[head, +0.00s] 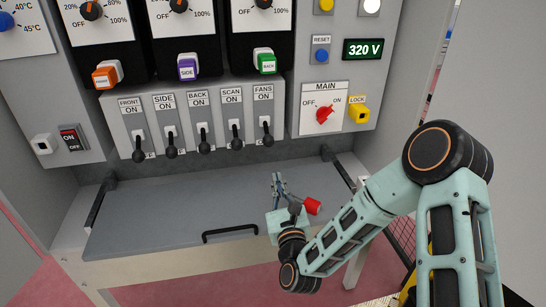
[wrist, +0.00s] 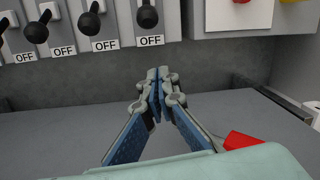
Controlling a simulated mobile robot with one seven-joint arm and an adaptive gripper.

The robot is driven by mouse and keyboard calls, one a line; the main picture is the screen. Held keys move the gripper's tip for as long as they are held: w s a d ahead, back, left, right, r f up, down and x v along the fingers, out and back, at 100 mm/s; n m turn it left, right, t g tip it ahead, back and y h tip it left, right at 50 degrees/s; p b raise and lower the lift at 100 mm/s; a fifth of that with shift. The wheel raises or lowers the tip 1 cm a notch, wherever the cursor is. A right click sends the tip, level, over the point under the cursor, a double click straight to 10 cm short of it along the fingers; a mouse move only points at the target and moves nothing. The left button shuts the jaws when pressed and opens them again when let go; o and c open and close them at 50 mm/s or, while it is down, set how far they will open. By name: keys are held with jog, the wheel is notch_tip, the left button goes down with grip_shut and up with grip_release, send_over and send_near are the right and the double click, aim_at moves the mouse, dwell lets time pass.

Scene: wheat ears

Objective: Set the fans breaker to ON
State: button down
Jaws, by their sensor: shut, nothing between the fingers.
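The fans breaker (head: 267,138) is the rightmost black lever in the row of breakers, under a FANS ON label. Its knob hangs down toward the OFF label; it also shows at the top of the wrist view (wrist: 147,15), above an OFF label. My gripper (head: 278,178) is shut and empty, over the grey shelf (head: 150,215), below and apart from the fans lever. In the wrist view its fingertips (wrist: 158,75) meet below the fans lever, slightly to its right.
The scan breaker (head: 236,142) and several more levers hang down to the left. The red MAIN dial (head: 325,115) and yellow LOCK (head: 359,114) are to the right. A red piece (head: 312,205) shows beside my gripper; its support is unclear. A black handle (head: 230,233) edges the shelf.

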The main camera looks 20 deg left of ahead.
aim_at(267, 134)
jog(key=w+a+r, duration=0.4)
jog(key=w, duration=0.3)
jog(key=shift+a+r, duration=0.2)
jog(key=shift+r, duration=0.15)
dwell(0.5)
